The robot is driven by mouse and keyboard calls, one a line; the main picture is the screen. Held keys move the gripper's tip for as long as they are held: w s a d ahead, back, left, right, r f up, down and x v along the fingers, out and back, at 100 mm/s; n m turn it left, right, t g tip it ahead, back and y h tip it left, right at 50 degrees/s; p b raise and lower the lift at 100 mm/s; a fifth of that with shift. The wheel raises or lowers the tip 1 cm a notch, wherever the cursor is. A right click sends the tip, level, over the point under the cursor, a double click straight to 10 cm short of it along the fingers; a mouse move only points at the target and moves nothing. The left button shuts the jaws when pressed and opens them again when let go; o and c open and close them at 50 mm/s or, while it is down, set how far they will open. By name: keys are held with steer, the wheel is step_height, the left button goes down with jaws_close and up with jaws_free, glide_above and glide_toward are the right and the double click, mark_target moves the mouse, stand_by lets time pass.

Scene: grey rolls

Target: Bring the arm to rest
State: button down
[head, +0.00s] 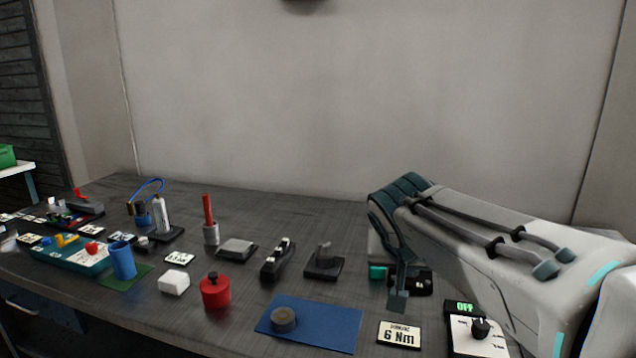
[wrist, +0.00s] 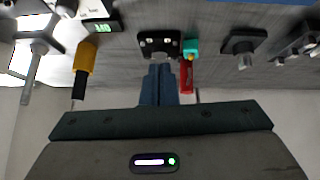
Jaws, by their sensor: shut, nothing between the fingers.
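My arm reaches in from the right of the head view and bends down over the right part of the bench. My gripper (head: 398,300) points downward near the front right of the bench, between the blue mat and the dial box. In the wrist view my gripper (wrist: 158,70) shows as two dark blue fingers side by side, shut with nothing between them. The fingertips appear close to a small black block (wrist: 160,42); I cannot tell whether they touch it.
A blue mat (head: 335,325) carries a grey roll (head: 283,319). A "6 Nm" card (head: 399,335) and a dial box (head: 478,345) reading OFF are near the gripper. A red canister (head: 215,292) and a white block (head: 174,282) stand left. A yellow-handled tool (wrist: 85,62) shows in the wrist view.

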steer(key=s+r+n+g+y+p, duration=0.2)
steer(key=s+r+g+y+p, duration=0.1)
steer(key=s+p, duration=1.3)
steer(key=shift+r+n+g, duration=0.15)
steer(key=shift+n+g, duration=0.25)
steer(key=shift+g, duration=0.2)
